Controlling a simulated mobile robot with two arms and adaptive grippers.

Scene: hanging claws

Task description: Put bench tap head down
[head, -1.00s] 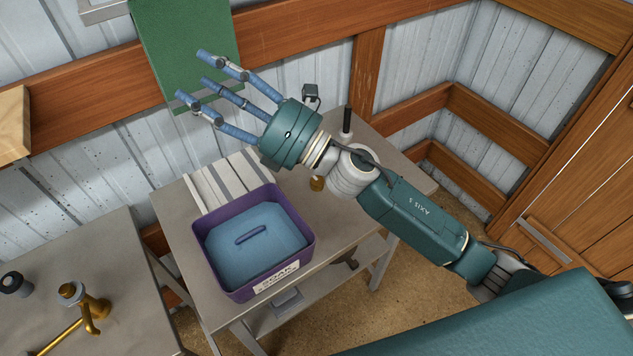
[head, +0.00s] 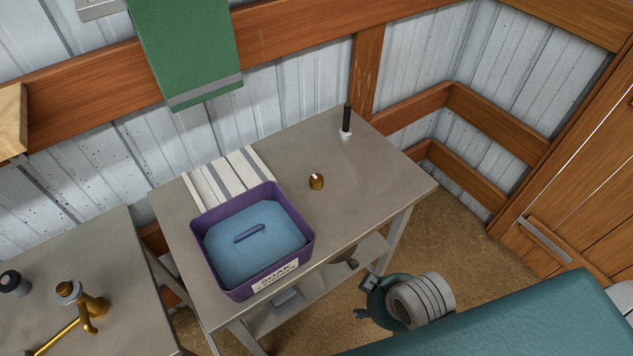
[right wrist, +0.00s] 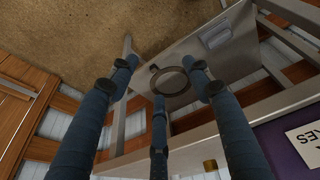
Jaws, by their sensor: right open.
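A small brass piece (head: 316,182), perhaps the bench tap head, stands on the grey metal bench (head: 365,185), right of the purple tub. A brass tap (head: 92,305) with a long spout is on the left bench; I cannot tell which one the task names. My right gripper (head: 378,297) is low, in front of the bench's right side, its fingers mostly hidden in the head view. In the right wrist view its three blue fingers (right wrist: 163,78) are spread open and empty, facing the lower shelf. A brass bit (right wrist: 210,165) shows at the lower edge there. My left gripper is out of view.
The purple tub (head: 308,248) with a blue lid (head: 270,255) sits on the bench's front left. A striped cloth (head: 232,175) lies behind it. A black-handled tool (head: 346,120) stands at the back.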

